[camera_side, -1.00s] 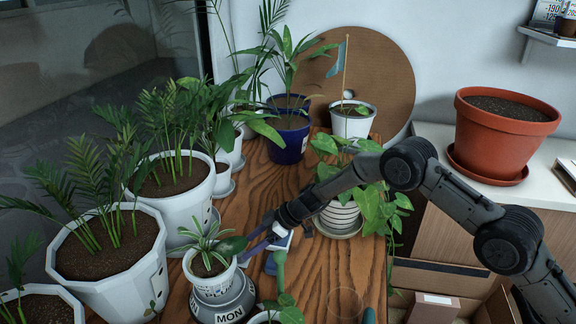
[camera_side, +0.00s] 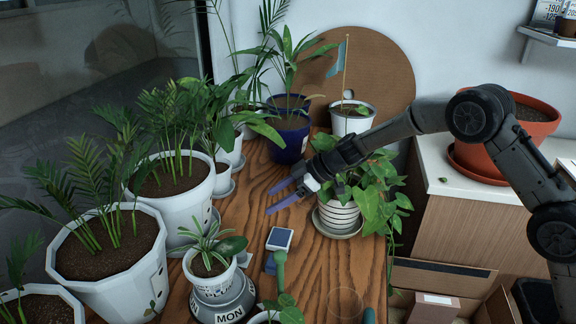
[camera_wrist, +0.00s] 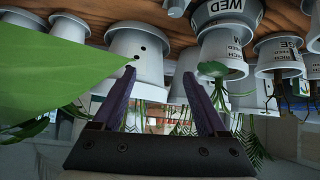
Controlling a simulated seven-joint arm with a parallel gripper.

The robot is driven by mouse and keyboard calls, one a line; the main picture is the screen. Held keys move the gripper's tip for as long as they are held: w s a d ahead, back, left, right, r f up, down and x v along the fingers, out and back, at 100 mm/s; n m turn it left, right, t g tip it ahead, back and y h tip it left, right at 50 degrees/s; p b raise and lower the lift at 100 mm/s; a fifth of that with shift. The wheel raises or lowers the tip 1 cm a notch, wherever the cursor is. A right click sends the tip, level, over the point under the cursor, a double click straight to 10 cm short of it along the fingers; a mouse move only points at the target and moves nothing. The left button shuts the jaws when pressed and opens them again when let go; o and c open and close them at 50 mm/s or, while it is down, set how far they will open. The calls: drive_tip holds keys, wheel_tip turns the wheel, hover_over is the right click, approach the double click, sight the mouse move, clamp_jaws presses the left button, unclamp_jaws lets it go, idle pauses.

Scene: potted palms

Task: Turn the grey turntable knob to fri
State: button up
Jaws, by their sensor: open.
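The grey turntable knob (camera_side: 239,301) is a round base at the front of the wooden table in the side view. Its label MON (camera_side: 229,316) faces the side camera. A white pot with a small striped-leaf plant (camera_side: 209,248) stands on it. In the wrist view, which looks upside down, the grey turntable shows at the top with a WED label (camera_wrist: 225,8). My gripper (camera_side: 268,202) is open and empty, above the table, behind and to the right of the turntable, apart from it. Its purple fingers also show in the wrist view (camera_wrist: 160,74).
White palm pots (camera_side: 103,275) crowd the left side. A blue pot (camera_side: 289,143) and a white flag pot (camera_side: 352,122) stand behind. A ribbed pot (camera_side: 339,216) with trailing leaves is close to my gripper. A small solar-panel-like item (camera_side: 280,239) sits right of the turntable.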

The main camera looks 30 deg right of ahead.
drive_tip(key=s+d+r+n+t, duration=0.1)
drive_tip(key=s+r, duration=0.2)
drive_tip(key=r, duration=0.7)
drive_tip(key=shift+s+r, duration=0.2)
drive_tip(key=shift+r, duration=0.15)
drive_tip(key=shift+d, duration=0.1)
drive_tip(key=m+g+h, duration=0.1)
drive_tip(key=m, duration=0.2)
approach(243, 253)
drive_tip(key=x, duration=0.9)
drive_tip(key=shift+w+a, duration=0.2)
drive_tip(key=shift+w, duration=0.1)
clamp_jaws()
